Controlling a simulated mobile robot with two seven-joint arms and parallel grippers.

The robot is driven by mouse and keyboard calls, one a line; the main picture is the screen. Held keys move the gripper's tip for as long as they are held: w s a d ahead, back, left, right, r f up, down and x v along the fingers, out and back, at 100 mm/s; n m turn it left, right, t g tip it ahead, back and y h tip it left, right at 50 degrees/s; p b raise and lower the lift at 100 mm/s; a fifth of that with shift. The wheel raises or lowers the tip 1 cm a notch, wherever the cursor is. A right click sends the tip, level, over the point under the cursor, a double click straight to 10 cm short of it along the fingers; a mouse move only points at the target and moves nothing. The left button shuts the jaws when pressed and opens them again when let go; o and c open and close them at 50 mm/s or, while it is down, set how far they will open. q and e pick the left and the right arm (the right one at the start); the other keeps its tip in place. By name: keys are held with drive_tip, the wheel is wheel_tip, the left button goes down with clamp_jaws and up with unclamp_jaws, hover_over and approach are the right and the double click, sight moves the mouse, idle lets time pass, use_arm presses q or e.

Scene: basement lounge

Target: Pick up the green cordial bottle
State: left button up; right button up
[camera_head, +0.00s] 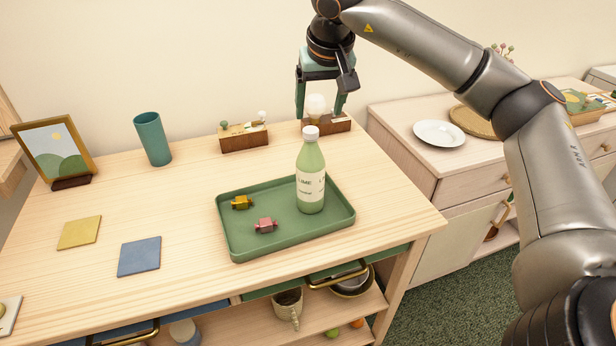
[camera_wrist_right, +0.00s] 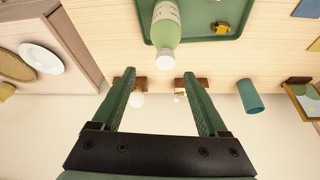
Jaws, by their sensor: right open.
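The green cordial bottle (camera_head: 311,179) stands upright on the green tray (camera_head: 237,255), near its right side. It has a white cap and a pale label reading LIME. My right gripper (camera_head: 321,112) is open and empty, behind and above the bottle, at the back of the table. In the right wrist view the bottle (camera_wrist_right: 166,28) shows at the top with its cap towards the open fingers (camera_wrist_right: 160,82), apart from them. My left gripper is in neither view.
A yellow toy (camera_head: 242,203) and a pink toy (camera_head: 266,226) share the tray. Behind stand a teal cup (camera_head: 152,139), a wooden box (camera_head: 244,139) and a similar one (camera_head: 341,124) by my gripper. Coasters and a picture frame (camera_head: 56,153) are at left.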

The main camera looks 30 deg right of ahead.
sight(311, 130)
drive_tip(key=x, duration=0.3)
drive_tip(key=shift+w+f, duration=0.1)
drive_tip(key=shift+f, duration=0.25)
drive_tip(key=shift+w+a+x, duration=0.1)
drive_tip(key=shift+a+x, duration=0.1)
drive_tip(key=shift+x, duration=1.15)
drive_tip(key=shift+w+a+x, duration=0.1)
drive_tip(key=shift+a+x, duration=0.1)
drive_tip(key=shift+x, duration=1.15)
drive_tip(key=shift+c, duration=0.4)
clamp_jaws()
drive_tip(key=shift+r, duration=0.15)
